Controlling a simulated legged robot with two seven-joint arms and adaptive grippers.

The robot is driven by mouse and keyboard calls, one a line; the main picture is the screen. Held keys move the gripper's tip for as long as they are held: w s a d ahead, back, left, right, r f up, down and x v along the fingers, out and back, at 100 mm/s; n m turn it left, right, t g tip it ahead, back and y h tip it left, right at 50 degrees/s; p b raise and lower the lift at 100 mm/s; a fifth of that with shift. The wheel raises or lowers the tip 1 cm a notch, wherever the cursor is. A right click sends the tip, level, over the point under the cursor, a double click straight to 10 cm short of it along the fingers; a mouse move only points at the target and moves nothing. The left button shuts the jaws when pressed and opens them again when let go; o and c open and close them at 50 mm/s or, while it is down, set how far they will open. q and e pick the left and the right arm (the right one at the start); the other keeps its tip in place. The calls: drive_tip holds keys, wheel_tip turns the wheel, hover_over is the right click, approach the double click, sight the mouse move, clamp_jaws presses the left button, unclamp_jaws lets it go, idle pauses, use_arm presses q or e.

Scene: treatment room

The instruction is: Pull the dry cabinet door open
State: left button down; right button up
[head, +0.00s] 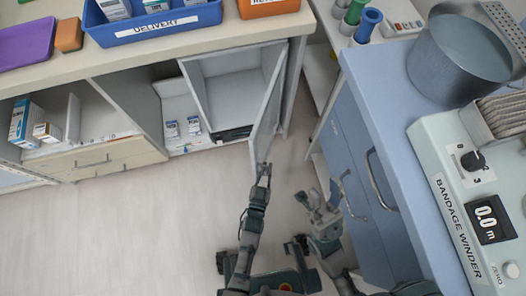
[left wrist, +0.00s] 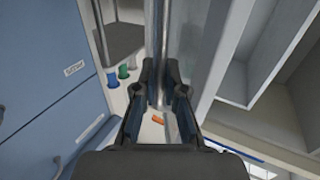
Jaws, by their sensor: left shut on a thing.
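The dry cabinet (head: 233,92) is set under the counter, and its grey door (head: 266,112) stands wide open, swung out toward me. Its inside shows shelf space with a dark item at the bottom. My left gripper (head: 264,170) is at the door's near outer edge. In the left wrist view, its fingers (left wrist: 162,85) are closed around the upright metal door handle (left wrist: 159,40), beside the door panel (left wrist: 207,55). My right gripper (head: 322,200) is open and empty, right of the left one, near the blue cabinet.
A blue cabinet (head: 355,170) with bar handles stands close on the right, carrying a bandage winder (head: 455,215) and a metal pot (head: 455,62). A blue delivery bin (head: 155,28) sits on the counter. The floor (head: 130,230) at left is clear.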

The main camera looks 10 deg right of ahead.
use_arm(q)
drive_tip(key=shift+s+f, duration=0.1)
drive_tip(key=shift+f, duration=0.15)
drive_tip(key=c, duration=1.5)
unclamp_jaws()
drive_tip(key=shift+r, duration=0.1)
drive_tip(key=v, duration=1.1)
drive_tip(key=shift+s+a, duration=0.3)
